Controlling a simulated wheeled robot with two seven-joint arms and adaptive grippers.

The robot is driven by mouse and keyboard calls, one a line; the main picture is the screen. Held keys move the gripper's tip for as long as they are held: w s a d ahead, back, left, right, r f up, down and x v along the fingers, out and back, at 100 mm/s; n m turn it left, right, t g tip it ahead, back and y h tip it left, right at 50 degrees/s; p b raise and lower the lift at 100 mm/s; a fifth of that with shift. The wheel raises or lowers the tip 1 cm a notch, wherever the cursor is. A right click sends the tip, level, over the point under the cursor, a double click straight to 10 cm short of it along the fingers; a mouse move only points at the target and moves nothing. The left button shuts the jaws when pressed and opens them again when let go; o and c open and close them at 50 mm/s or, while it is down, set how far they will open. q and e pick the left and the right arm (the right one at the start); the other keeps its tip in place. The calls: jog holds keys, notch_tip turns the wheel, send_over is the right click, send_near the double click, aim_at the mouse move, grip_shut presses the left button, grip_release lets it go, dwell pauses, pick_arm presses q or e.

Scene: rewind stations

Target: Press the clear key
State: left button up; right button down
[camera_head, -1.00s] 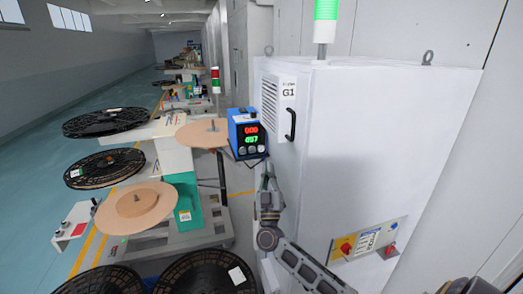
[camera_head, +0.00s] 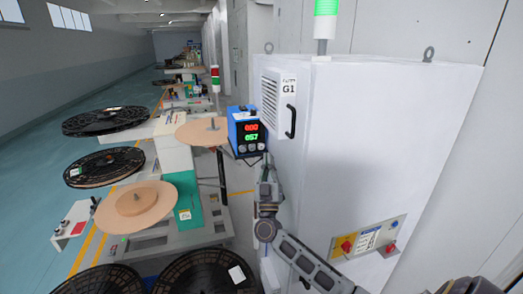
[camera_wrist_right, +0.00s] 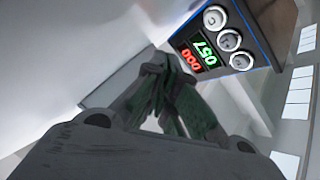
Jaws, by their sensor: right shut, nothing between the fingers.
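The blue counter box (camera_head: 246,132) has a red readout of zeros above a green one that looks like 057. Its round keys (camera_head: 251,149) sit in a row under the readouts; their labels are too small to tell which is the clear key. In the right wrist view the counter's dark face (camera_wrist_right: 205,48) shows three pale round keys (camera_wrist_right: 228,39) beside the digits. My right gripper (camera_head: 266,160) is just below the counter's lower right, its fingers (camera_wrist_right: 170,62) shut and empty. I cannot tell whether the tips touch the box. My left gripper is out of view.
A tall white cabinet (camera_head: 370,150) marked G1 stands close to the right of my right arm, with a switch panel (camera_head: 368,240) low on its front. Left are a tan reel disc (camera_head: 203,132), black reels (camera_head: 105,167) and a green-and-white stand (camera_head: 187,195).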

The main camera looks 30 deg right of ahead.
aim_at(261, 150)
jog(key=shift+w+d+b, duration=0.3)
jog(key=shift+w+b, duration=0.25)
jog(key=shift+w, duration=0.65)
jog(key=shift+w+d+b, duration=0.25)
jog(key=shift+w+b, duration=0.25)
jog(key=shift+w, duration=0.65)
jog(key=shift+w+d+b, duration=0.3)
jog(key=shift+w+b, duration=0.25)
jog(key=shift+w, duration=0.65)
jog(key=shift+w, duration=0.15)
jog(key=shift+w+d, duration=0.1)
jog(key=shift+w, duration=0.1)
jog(key=shift+w+d, duration=0.1)
jog(key=shift+w, duration=0.35)
jog(key=shift+s+p, duration=0.15)
jog(key=shift+p, duration=0.25)
jog(key=shift+s+p, duration=0.65)
jog(key=shift+p, duration=0.05)
